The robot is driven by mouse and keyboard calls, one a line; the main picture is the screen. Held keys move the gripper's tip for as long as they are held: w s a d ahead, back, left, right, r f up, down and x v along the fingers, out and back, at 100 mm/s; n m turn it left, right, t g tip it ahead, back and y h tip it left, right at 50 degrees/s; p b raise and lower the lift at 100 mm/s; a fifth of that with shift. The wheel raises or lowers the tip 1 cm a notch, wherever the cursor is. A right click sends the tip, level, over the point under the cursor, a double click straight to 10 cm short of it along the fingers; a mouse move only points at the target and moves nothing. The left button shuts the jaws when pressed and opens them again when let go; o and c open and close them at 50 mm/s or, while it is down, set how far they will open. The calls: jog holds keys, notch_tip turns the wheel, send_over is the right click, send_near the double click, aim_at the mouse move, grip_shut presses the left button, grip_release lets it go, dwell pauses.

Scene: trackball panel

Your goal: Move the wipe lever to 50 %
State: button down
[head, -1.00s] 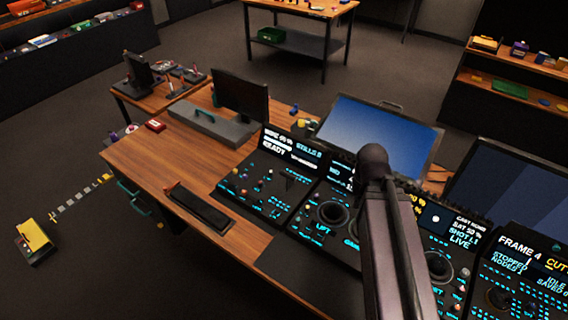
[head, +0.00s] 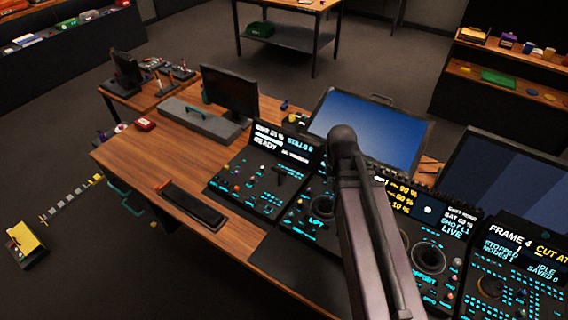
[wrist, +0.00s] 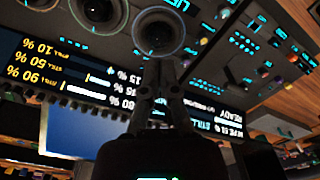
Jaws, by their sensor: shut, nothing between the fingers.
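The wipe lever (head: 282,176) looks like a small dark T-shaped handle on the leftmost console panel (head: 245,190) in the head view. The screen above it (head: 283,143) shows a wipe percentage and READY, but the figure is too blurred to read surely. My gripper (wrist: 163,70) is shut and empty, over the console beside a round trackball (wrist: 158,31). In the head view my arm hides part of the console, and the gripper is not visible.
More panels with trackballs (head: 429,257) and screens run to the right. Monitors (head: 370,130) stand behind the console. A dark tray (head: 192,205) lies on the wooden desk (head: 140,160) at left, with bare desk around it.

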jog(key=w+a+m, duration=0.3)
jog(key=w+a, duration=0.3)
jog(key=w, duration=0.5)
jog(key=w+a+m, duration=0.3)
jog(key=w+a, duration=0.3)
jog(key=w, duration=0.6)
jog(key=shift+w+a+g, duration=0.15)
jog(key=shift+w+g, duration=0.05)
jog(key=shift+g, duration=0.1)
jog(key=shift+f, duration=0.25)
jog(key=b, duration=1.1)
send_over(280, 177)
jog(key=w+d, duration=0.1)
jog(key=w, duration=0.2)
notch_tip(280, 177, down, 10)
jog(key=shift+s+f, duration=0.15)
jog(key=shift+s, duration=0.05)
jog(key=shift+d, duration=0.1)
